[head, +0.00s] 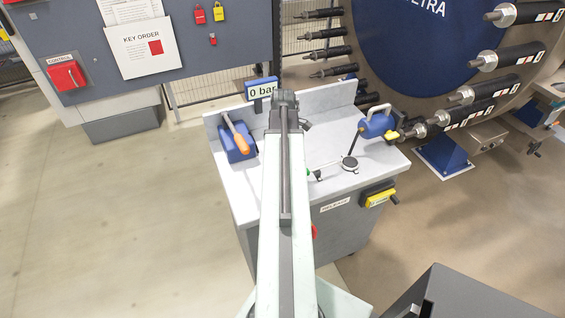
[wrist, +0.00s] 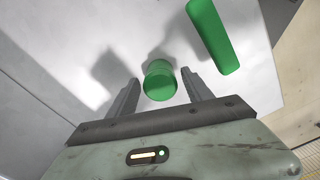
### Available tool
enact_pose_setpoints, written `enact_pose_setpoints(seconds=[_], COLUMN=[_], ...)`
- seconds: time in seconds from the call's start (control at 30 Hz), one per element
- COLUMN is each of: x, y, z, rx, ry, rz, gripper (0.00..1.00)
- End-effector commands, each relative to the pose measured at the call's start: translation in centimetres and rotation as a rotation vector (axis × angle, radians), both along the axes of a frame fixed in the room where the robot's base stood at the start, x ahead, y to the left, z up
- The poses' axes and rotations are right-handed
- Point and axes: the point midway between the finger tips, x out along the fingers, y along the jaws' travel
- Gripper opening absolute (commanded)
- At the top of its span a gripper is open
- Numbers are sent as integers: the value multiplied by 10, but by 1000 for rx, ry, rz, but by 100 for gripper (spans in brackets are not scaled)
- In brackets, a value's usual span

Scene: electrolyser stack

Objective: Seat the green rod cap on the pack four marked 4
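The green rod cap (wrist: 159,80), a short round piece, shows in the wrist view between the fingers of my gripper (wrist: 160,77). My gripper is open, with a gap visible on each side of the cap. In the head view my arm hides the gripper, and I cannot make out the cap there. Black packs with metal rod ends stand out from the big round end plate; one is at the right (head: 495,87) and another at the left (head: 326,52). I cannot read which one is marked 4.
A green bar (wrist: 212,37) lies beside the cap. Open floor lies left.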

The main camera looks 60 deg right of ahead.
Motion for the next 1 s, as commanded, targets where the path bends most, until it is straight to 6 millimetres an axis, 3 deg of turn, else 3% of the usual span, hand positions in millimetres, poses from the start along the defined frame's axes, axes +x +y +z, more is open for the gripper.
enact_pose_setpoints(seconds=[0.03, 0.17, 0.2, 0.43, 0.57, 1.0], x=[0, 0, 0, 0, 0, 1], y=[0, 0, 0, 0, 0, 0], z=[0, 0, 0, 2, 12, 97], rx=[0, 0, 0, 0, 0, 0], ry=[0, 0, 0, 0, 0, 0], rz=[0, 0, 0, 1, 1, 1], gripper=[41, 5, 3, 3, 3, 3])
